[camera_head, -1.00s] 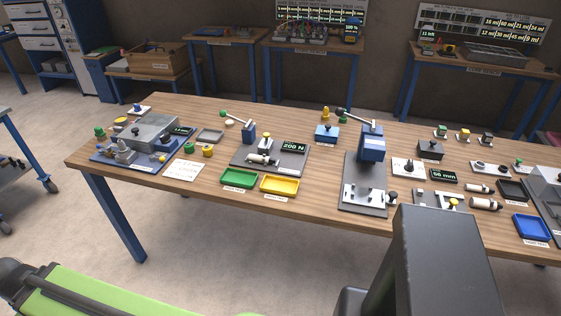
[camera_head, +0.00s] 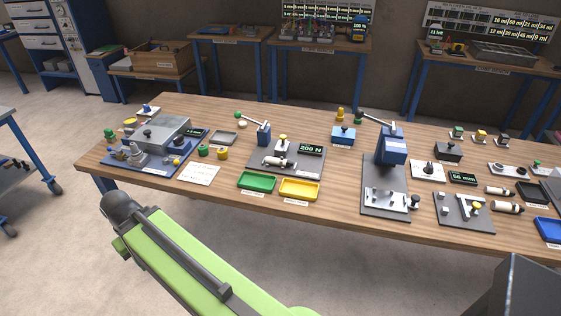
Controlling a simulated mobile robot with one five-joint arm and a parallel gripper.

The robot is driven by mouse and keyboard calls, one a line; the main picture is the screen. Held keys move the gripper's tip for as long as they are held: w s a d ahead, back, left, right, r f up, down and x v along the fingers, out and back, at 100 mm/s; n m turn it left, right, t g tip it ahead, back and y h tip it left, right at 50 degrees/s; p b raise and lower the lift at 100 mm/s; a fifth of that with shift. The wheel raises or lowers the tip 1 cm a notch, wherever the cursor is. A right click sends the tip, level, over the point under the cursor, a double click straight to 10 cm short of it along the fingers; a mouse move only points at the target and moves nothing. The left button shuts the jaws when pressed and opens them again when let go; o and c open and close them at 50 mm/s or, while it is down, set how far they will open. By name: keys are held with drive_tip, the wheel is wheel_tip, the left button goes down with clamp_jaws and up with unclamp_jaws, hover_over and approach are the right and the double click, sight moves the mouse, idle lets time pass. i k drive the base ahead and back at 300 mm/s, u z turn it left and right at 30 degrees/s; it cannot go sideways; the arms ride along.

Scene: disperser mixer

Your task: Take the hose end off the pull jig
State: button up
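The pull jig (camera_head: 262,171) looks to be the grey plate on the table's left half, with a green "200 N" display (camera_head: 311,149), a blue block and a green-knobbed lever (camera_head: 252,122). A small white and dark cylinder lies on its front part, probably the hose end (camera_head: 276,162). It is too small to tell how it is seated. My green arm link reaches in from the bottom to the left, in front of the table. My gripper is not in view.
A green tray (camera_head: 257,182) and a yellow tray (camera_head: 299,189) sit in front of the jig. A blue lever press (camera_head: 391,150) stands to its right. A blue fixture (camera_head: 150,151) and a white card (camera_head: 199,174) are to its left. Bare wood shows between the stations.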

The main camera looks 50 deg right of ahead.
sight(272, 160)
drive_tip(key=i, duration=0.95)
drive_tip(key=u, duration=0.05)
